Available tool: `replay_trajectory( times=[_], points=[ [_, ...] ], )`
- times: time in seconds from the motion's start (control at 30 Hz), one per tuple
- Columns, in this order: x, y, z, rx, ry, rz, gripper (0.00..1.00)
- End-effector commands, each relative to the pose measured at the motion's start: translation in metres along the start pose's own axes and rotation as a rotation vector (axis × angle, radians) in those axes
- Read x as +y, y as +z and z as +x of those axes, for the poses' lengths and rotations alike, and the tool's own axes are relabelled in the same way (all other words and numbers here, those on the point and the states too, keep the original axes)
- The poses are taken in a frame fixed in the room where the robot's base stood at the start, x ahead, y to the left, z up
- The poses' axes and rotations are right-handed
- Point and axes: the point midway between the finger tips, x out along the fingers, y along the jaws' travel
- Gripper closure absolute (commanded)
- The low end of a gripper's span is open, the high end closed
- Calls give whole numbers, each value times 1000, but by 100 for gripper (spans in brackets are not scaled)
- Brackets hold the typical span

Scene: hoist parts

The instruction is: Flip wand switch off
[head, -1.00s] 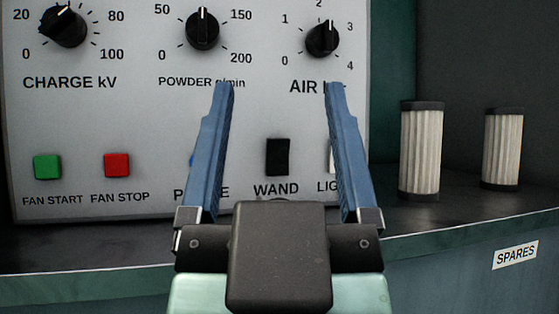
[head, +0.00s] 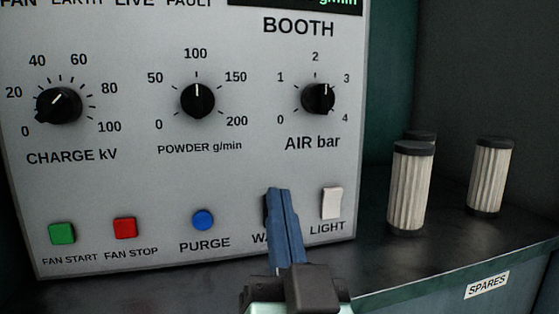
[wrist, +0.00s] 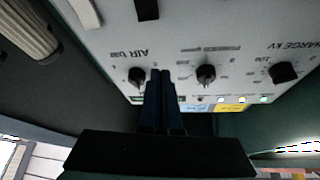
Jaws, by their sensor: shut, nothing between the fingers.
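The black WAND switch (head: 266,209) is on the grey control panel (head: 130,185), above its partly covered label. In the head view my gripper (head: 279,191) stands in front of it and hides most of it. Only a dark sliver shows left of the fingers, so I cannot tell which way the rocker is tilted or whether the fingers touch it. The wrist view shows the panel upside down, with the black switch (wrist: 146,10) at the top edge. There my gripper (wrist: 160,72) has its two blue fingers together, with nothing between them.
The white LIGHT switch (head: 332,203) is close to the right of the fingers. The blue PURGE button (head: 203,219) is to the left, with red FAN STOP (head: 125,228) and green FAN START (head: 62,233) beyond. Pleated filters (head: 411,190) stand on the shelf at right.

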Motion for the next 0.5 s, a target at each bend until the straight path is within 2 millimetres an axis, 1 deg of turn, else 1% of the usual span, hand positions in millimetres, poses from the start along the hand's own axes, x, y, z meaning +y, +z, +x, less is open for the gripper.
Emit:
replay_trajectory(
  times=[0.03,0.2,0.5],
  points=[
    [1,-7,9,-35,7,33,100],
    [8,0,16,-129,20,149,100],
    [18,9,16,-277,67,367,100]
  ],
)
